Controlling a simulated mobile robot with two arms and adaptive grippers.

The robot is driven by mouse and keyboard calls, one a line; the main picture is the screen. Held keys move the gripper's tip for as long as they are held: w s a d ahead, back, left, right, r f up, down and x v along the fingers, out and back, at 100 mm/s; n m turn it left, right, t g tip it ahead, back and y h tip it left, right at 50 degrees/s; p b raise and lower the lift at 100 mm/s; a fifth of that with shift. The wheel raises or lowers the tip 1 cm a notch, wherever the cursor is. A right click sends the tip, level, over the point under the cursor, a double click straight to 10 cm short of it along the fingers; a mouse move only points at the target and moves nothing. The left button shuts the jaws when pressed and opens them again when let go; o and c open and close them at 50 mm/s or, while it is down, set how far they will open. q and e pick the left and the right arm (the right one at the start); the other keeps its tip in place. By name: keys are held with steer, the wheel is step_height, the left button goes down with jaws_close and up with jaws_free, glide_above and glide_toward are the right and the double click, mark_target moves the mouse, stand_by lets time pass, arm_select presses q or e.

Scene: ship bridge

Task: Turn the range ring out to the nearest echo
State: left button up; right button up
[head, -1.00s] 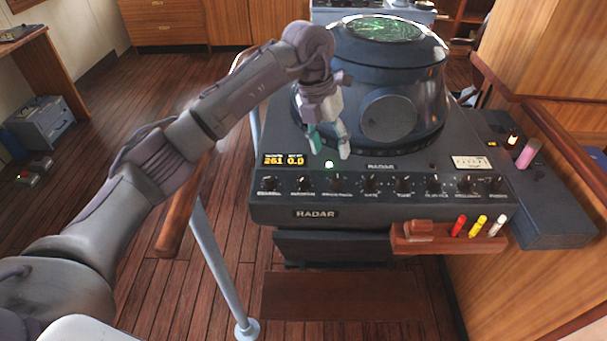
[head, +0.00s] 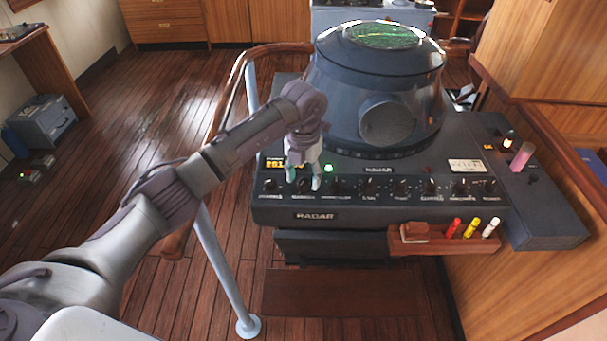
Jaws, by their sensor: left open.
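The dark radar console (head: 385,205) stands ahead, with a row of several small black knobs along its front panel. The round radar screen (head: 385,36) on its domed top shows green echoes, too small to tell apart. An orange number display (head: 272,164) at the panel's left is partly covered by my gripper. My left gripper (head: 303,183) is open and points down at the left part of the knob row, its fingers around or just in front of the second knob from the left. I cannot tell whether it touches the knob. The knob labels are too blurred to read. My right gripper is out of view.
A green lamp (head: 329,168) glows beside my gripper. A wooden tray (head: 410,239) with red, yellow and white markers juts from the console's front right. A handrail (head: 219,262) stands at the console's left, beneath my arm.

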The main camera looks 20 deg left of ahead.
arm_select(q)
steer(key=shift+f, duration=0.55)
jaws_close()
